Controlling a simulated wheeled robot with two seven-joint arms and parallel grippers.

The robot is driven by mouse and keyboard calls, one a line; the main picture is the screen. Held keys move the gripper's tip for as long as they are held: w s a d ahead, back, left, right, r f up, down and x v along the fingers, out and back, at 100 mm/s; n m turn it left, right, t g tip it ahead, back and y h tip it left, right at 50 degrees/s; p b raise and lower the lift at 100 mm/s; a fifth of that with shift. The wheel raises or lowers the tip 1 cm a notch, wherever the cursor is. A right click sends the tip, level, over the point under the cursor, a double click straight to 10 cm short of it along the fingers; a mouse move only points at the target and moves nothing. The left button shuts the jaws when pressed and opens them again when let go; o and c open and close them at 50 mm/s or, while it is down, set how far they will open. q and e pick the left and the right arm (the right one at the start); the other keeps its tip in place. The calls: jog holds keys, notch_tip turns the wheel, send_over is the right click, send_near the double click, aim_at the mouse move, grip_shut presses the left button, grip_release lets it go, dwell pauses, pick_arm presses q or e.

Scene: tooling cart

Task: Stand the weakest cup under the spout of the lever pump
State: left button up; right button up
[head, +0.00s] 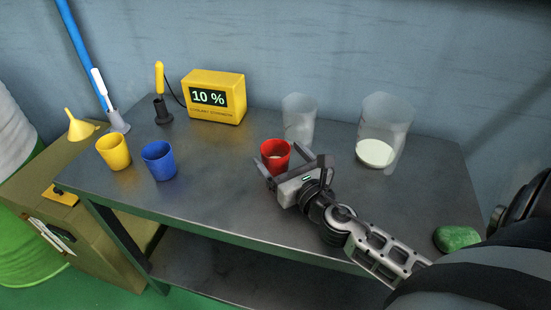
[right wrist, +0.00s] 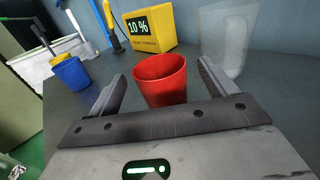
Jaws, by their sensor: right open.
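The red cup (head: 276,154) stands upright on the cart top (head: 225,165). My right gripper (head: 288,164) is open, with a finger on each side of the red cup; in the right wrist view the cup (right wrist: 160,80) shows between the fingers, with gaps on both sides. A yellow cup (head: 113,153) and a blue cup (head: 159,161) stand upright at the cart's left end. A yellow meter (head: 214,96) reads 10 % at the back. A blue tube with a white part (head: 101,88) rises at the back left; I cannot tell whether it is the lever pump. My left gripper is not in view.
A yellow probe (head: 160,78) stands in a dark holder beside the meter. An empty clear container (head: 299,120) and one with white contents (head: 384,130) stand behind my right gripper. A yellow funnel (head: 79,126) is at the left; a green lump (head: 458,239) lies at the right. The cart's middle is clear.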

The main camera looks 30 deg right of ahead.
aim_at(269, 146)
jog(key=w, duration=0.2)
jog(key=w+f, duration=0.1)
jog(key=w, duration=0.1)
jog(key=shift+w+d, duration=0.1)
jog(key=shift+w, duration=0.25)
jog(key=c, duration=1.2)
jog(key=shift+o, duration=0.2)
jog(key=shift+r, duration=0.15)
